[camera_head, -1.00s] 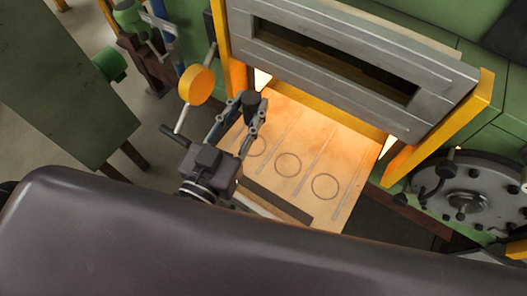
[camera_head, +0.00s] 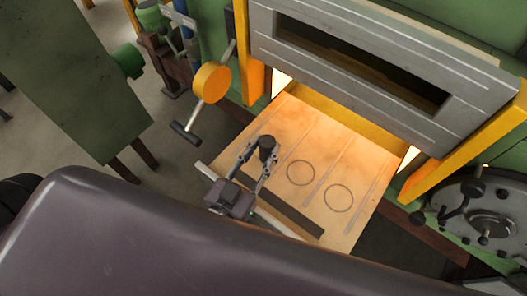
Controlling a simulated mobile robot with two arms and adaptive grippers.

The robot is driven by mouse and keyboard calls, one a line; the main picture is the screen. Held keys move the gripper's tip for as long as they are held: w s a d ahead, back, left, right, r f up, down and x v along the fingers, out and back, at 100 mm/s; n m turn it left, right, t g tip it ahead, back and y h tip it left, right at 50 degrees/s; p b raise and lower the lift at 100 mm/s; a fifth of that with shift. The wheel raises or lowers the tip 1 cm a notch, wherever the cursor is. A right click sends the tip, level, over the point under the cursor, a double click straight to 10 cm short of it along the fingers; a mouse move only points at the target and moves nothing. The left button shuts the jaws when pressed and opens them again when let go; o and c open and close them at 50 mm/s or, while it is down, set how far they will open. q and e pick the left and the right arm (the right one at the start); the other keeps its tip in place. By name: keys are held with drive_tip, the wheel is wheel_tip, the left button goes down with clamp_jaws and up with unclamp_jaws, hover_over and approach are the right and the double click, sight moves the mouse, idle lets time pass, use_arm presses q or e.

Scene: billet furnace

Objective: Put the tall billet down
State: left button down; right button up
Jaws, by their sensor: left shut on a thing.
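The tall billet (camera_head: 267,143) is a dark, short-looking cylinder seen almost from above. My left gripper (camera_head: 259,157) is shut on it, with one finger on each side. Both are over the left part of the glowing hearth plate (camera_head: 330,222) in front of the furnace. Two ring marks show on the plate, a middle one (camera_head: 300,173) and a right one (camera_head: 338,198). The left ring is hidden by the billet and gripper. I cannot tell whether the billet's foot touches the plate. My right gripper is not in view.
The grey furnace door frame (camera_head: 372,75) stands above the back of the plate, with yellow posts at its sides. A yellow disc on a handle (camera_head: 211,83) is at the left. A round metal flange (camera_head: 485,222) is at the right. The plate's right part is clear.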

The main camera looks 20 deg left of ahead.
use_arm(q)
drive_tip(key=shift+w+a+f, duration=0.1)
drive_tip(key=shift+f, duration=0.7)
drive_tip(key=shift+f, duration=0.15)
drive_tip(key=c, duration=1.5)
unclamp_jaws()
drive_tip(key=shift+f, duration=0.15)
